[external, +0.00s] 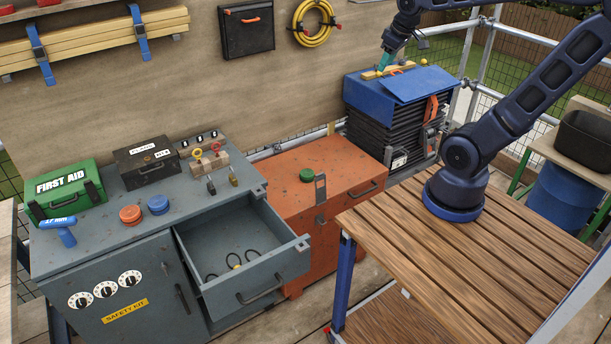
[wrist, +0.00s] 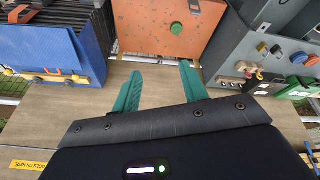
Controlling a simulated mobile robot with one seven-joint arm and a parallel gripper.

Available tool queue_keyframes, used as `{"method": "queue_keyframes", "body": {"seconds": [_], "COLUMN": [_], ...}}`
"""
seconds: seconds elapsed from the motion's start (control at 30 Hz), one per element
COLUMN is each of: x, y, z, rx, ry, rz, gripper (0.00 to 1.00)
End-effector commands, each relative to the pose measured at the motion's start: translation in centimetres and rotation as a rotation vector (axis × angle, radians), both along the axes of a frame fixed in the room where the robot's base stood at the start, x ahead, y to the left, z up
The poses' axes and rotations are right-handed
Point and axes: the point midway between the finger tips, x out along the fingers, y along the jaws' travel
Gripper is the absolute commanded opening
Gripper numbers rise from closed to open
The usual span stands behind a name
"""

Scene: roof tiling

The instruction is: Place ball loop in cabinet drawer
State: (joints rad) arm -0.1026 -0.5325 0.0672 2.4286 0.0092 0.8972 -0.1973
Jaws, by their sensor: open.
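My gripper (external: 384,64) is above the blue-topped stack at the back right, near a wooden bar (external: 392,70) with small yellow ball shapes at its ends. In the wrist view my gripper (wrist: 160,88) shows two teal fingers spread wide with nothing between them. The bar (wrist: 58,78) is left of the fingers there, apart from them. The grey cabinet (external: 150,243) has its drawer (external: 290,262) pulled open. Inside lie several thin dark loops (external: 253,255), one with a small yellowish ball (external: 236,266). Whether a loop hangs on the bar is too small to tell.
A red chest (external: 340,205) stands between cabinet and black stack (external: 385,120). The cabinet top holds a green first aid box (external: 65,190), a black box (external: 147,165), knobs and a wooden hook rack (external: 208,164). A yellow hose (external: 313,22) hangs on the plywood wall behind.

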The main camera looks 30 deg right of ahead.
Motion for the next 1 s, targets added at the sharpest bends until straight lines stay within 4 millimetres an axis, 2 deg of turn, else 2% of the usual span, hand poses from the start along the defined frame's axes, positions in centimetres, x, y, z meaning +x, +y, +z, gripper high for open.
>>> {"method": "queue_keyframes", "body": {"seconds": [0.03, 0.2, 0.4, 1.0], "x": [-1.3, -5.0, -7.3, -7.7], "y": [-1.2, -4.1, -5.6, -5.8], "z": [0.2, 0.1, -0.3, -0.4], "rx": [0.014, 0.061, 0.095, 0.101], "ry": [-0.013, -0.035, -0.047, -0.047], "rz": [-0.057, -0.22, -0.323, -0.341], "gripper": [0.43, 0.43, 0.43, 0.43]}}
